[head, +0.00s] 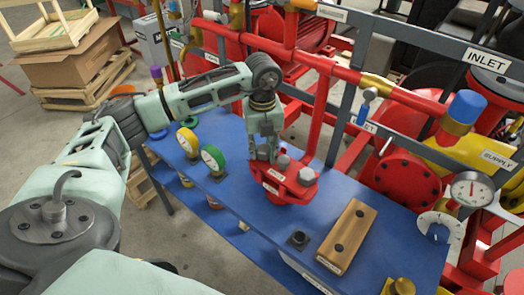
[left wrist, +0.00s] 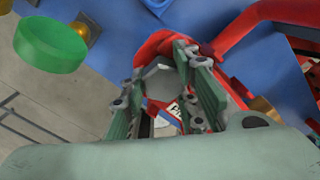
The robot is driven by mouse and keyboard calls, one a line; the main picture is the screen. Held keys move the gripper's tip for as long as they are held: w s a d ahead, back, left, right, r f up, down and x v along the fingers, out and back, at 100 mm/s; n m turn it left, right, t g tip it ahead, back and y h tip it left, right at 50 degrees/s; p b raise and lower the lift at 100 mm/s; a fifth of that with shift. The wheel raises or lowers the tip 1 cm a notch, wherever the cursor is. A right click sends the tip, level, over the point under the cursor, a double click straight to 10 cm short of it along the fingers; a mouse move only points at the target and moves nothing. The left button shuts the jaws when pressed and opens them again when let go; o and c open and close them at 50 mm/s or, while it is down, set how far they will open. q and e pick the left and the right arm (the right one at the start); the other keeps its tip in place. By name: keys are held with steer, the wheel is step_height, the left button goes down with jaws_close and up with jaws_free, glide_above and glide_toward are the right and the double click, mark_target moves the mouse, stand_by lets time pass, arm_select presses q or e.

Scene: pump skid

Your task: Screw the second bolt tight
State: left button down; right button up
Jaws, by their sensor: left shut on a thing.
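The red flanged pump part (head: 290,185) stands on the blue bench, with grey hex bolt heads on its top. One bolt head (head: 283,161) and another bolt head (head: 307,176) show clear of the gripper. My left gripper (head: 264,156) points down at the flange's back left side. In the left wrist view, my left gripper (left wrist: 165,90) is shut on a grey hex bolt (left wrist: 160,83), with a finger on each side of its head. The bolt's shank and seat are hidden, so I cannot tell how deep it sits. My right gripper is not in view.
A wooden block with two dark holes (head: 347,237) and a small black fitting (head: 298,239) are on the blue bench (head: 250,215). Yellow (head: 187,141) and green (head: 213,158) round-topped items stand left of the gripper. Red pipes (head: 322,105) rise close behind the flange.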

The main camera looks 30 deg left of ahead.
arm_select(q)
steer(key=c, duration=1.3)
jaws_free()
steer(key=shift+s+d, duration=0.1)
steer(key=shift+d, duration=0.2)
steer(key=shift+a, duration=0.1)
steer(key=shift+r, duration=0.5)
step_height(320, 180, up, 11)
